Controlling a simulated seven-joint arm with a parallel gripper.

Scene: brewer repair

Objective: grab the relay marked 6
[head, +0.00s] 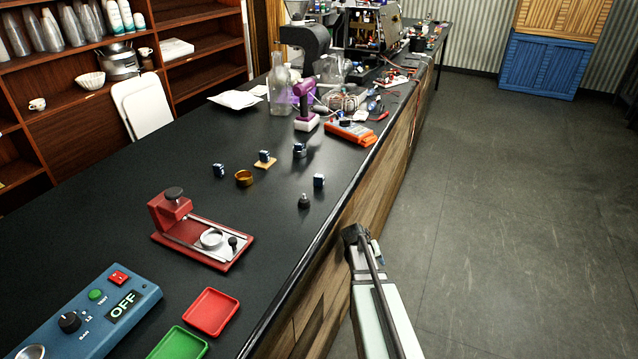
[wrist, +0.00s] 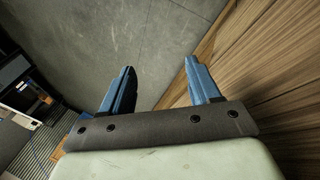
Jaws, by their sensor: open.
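Several small dark blue relays stand on the black counter in the head view: one at the left (head: 218,170), one on a small tan pad (head: 264,157), one farther back (head: 299,150) and one nearer the counter's right edge (head: 319,181). Their markings are too small to read, so I cannot tell which is marked 6. My gripper (wrist: 159,68) shows in the wrist view with two blue fingers apart and nothing between them. It is beside the counter's wooden front, with grey floor beyond the fingers. No relay shows in the wrist view.
A brass ring (head: 244,178) and a small dark knobbed piece (head: 304,201) stand among the relays. A red press-like fixture (head: 175,205), a red tray (head: 211,312), a green tray (head: 178,345) and a blue switch box (head: 92,318) are nearer. Tools and wires clutter the far counter.

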